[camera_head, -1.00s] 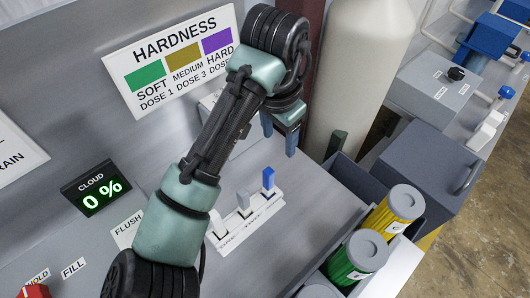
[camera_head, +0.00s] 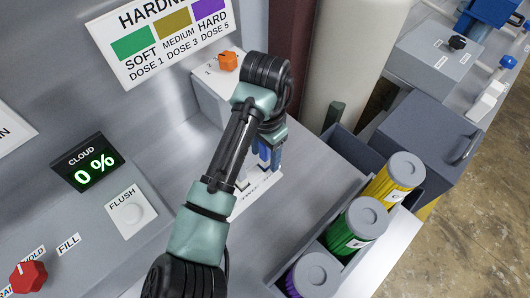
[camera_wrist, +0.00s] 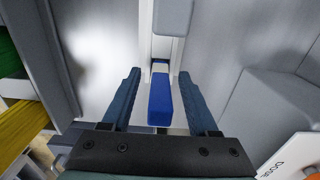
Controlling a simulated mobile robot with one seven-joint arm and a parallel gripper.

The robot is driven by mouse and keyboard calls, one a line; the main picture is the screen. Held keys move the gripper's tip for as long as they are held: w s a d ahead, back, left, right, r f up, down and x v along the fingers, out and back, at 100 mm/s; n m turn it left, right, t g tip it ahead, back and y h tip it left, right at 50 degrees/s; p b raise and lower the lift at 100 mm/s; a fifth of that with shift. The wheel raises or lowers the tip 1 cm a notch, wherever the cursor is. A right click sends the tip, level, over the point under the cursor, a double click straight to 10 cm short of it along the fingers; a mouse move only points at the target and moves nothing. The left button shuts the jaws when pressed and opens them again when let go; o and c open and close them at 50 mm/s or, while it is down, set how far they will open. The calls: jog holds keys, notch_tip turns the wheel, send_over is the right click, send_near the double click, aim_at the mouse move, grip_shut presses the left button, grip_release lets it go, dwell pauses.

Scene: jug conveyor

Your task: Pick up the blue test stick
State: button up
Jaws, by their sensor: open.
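The blue test stick (camera_wrist: 160,103) stands in the white strip holder (camera_head: 257,195), at the holder's far end. In the wrist view it lies between the two fingers of my gripper (camera_wrist: 155,100), with a visible gap on each side. My gripper (camera_head: 268,153) is open and lowered over the stick in the head view, where the arm and fingers hide most of the stick. A grey stick (camera_wrist: 173,16) stands beyond the blue one in the wrist view. The other sticks are largely hidden behind my arm in the head view.
A bin to the right holds a yellow canister (camera_head: 398,180), a green canister (camera_head: 357,228) and a purple canister (camera_head: 313,274). A white box with an orange knob (camera_head: 228,62) stands behind my arm. A tall cream cylinder (camera_head: 350,60) rises behind the bin.

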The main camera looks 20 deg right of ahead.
jog(key=shift+f, duration=0.65)
grip_shut()
